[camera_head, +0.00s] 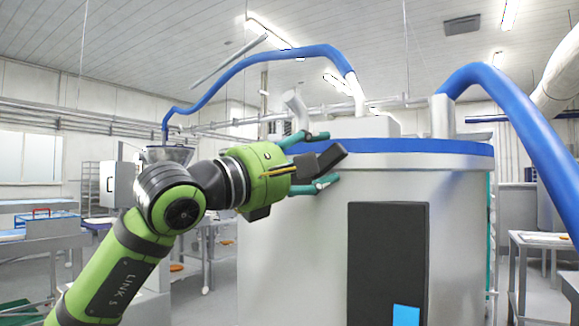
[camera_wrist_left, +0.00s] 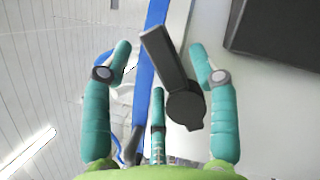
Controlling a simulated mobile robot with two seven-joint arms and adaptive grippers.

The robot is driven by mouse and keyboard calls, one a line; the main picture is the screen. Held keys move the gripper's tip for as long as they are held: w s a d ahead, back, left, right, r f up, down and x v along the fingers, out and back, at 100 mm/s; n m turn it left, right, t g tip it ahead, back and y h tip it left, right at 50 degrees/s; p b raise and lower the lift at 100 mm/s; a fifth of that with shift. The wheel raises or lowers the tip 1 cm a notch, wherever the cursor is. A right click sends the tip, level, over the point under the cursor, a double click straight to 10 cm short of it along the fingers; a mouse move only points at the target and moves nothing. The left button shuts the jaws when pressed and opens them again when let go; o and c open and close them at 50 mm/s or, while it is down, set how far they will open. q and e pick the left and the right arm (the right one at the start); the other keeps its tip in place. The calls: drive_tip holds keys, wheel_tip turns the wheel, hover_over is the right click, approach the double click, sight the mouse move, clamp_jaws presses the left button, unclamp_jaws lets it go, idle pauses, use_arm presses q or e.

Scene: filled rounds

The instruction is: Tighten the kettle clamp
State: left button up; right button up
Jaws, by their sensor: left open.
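The kettle (camera_head: 305,245) is a large silver vessel with a blue band round its top. In the left wrist view the clamp (camera_wrist_left: 165,60) shows as a flat arm tilted up to the left from a round hub. My left gripper (camera_head: 322,160), green with teal fingers, is open around the clamp, with fingers above and below it. In the left wrist view the fingers stand apart on both sides of the lever; no clear contact shows. My right gripper is not in view.
A black panel (camera_head: 388,255) with a blue label (camera_head: 406,315) is on the kettle's front. Blue hoses (camera_head: 520,115) arch over the kettle. Tables (camera_head: 40,232) stand at the left, another (camera_head: 545,240) at the right.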

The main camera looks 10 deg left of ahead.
use_arm(q)
drive_tip(key=v, duration=1.1)
drive_tip(key=shift+s, duration=0.15)
